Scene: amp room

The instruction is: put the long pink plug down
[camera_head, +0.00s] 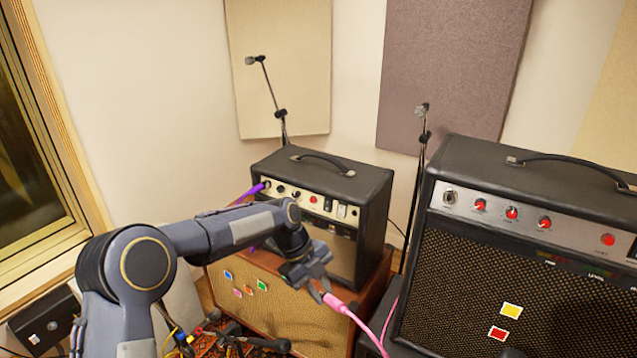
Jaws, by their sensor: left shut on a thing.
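My left gripper (318,286) is shut on the long pink plug (334,301). It holds the plug in the air in front of the small black amp and the brown cabinet. The pink cable (372,334) runs from the plug down and to the right, passing in front of the gap between the two amps. The plug's tip is hidden by the gripper. My right gripper is not in view.
A small black amp (372,192) with a purple plug (249,193) at its panel stands on a brown cabinet (283,306). A large black amp (500,262) stands at the right. Two microphone stands rise behind. Several cables and pedals lie on the floor at lower left.

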